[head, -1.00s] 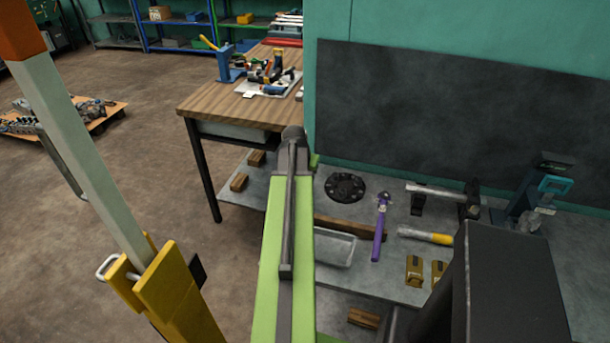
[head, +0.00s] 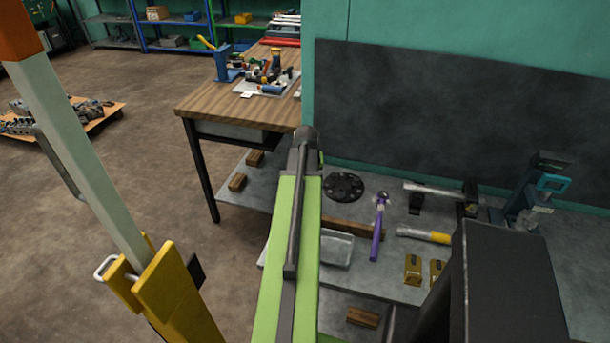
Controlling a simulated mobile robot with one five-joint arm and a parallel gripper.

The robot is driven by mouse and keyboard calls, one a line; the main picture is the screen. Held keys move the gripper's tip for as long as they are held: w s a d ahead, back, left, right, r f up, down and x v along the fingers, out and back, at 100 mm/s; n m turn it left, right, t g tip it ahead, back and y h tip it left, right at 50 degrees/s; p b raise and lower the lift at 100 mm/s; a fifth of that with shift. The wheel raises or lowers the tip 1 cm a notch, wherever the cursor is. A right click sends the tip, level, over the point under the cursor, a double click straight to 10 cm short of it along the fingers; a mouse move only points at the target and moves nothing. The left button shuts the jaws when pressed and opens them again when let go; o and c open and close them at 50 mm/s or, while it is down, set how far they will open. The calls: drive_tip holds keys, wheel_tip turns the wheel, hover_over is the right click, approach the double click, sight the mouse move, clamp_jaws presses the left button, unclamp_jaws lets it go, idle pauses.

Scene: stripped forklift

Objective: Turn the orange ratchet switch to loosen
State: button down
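I cannot make out an orange ratchet switch in the head view. The only clear orange part is the orange end (head: 18,28) of a pale slanting post at the top left, and nothing on it looks like a switch. A purple-handled tool (head: 377,232) lies on the grey bench right of the middle; its type is hard to tell. A lime-green link with a dark grey rod along it, apparently part of my arm, reaches up the middle of the view to a dark round joint. My gripper's fingers do not show.
On the grey bench (head: 460,275) lie a black round plate (head: 343,186), hammers (head: 425,235), a shallow tray (head: 336,249) and yellow-brown blocks (head: 413,268). A wooden table (head: 200,98) stands behind. A yellow bracket (head: 165,295) is at lower left. The floor at left is mostly open.

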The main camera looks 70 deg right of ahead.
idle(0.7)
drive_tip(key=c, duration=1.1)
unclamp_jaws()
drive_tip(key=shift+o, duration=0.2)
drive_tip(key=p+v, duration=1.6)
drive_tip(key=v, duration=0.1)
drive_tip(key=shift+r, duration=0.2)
